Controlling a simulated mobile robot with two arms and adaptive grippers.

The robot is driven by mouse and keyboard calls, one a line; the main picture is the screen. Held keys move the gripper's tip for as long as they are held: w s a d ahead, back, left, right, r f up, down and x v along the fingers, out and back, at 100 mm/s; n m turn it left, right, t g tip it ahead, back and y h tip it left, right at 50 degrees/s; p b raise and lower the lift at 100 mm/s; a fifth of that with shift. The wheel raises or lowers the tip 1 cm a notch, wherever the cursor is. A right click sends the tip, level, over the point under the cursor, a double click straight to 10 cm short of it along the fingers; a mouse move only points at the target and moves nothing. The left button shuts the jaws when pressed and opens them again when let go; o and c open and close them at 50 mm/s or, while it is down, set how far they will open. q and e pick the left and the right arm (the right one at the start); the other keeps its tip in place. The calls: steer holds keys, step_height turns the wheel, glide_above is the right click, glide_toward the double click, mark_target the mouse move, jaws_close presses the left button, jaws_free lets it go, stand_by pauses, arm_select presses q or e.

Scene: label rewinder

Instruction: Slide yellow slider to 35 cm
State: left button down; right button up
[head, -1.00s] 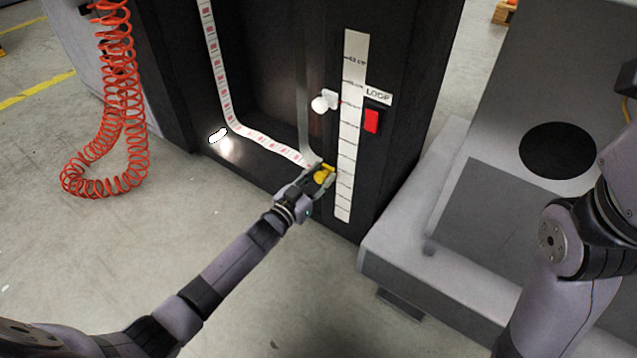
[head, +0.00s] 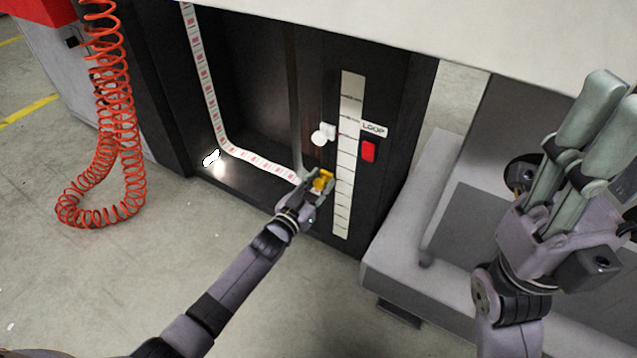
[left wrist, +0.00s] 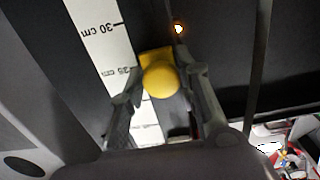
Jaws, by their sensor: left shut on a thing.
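The yellow slider (head: 321,182) sits on the dark machine front, beside the white vertical centimetre scale (head: 345,205). My left gripper (head: 312,187) is shut on the slider. In the left wrist view the slider's yellow knob (left wrist: 160,80) is between my fingers, close to the 25 cm mark of the scale (left wrist: 97,30). The 30 cm mark shows farther along the scale. My right gripper (head: 590,120) is raised at the right of the head view, away from the slider; its finger gap is unclear.
A white knob (head: 321,136) sticks out above the slider. A red switch (head: 368,151) is right of the scale under the LOOP label. A printed label strip (head: 250,158) runs left of the slider. A coiled orange hose (head: 115,110) hangs at left.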

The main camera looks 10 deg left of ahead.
arm_select(q)
steer(key=c, duration=1.5)
jaws_free()
steer(key=shift+w+a+r, duration=0.2)
steer(key=shift+a+r, duration=0.15)
steer(key=shift+o, duration=1.1)
steer(key=shift+s+d+f, duration=0.1)
steer(key=shift+s, duration=0.1)
steer(key=shift+s+f, duration=0.1)
steer(key=shift+s, duration=0.15)
steer(key=v, duration=1.1)
steer(key=shift+s, duration=0.2)
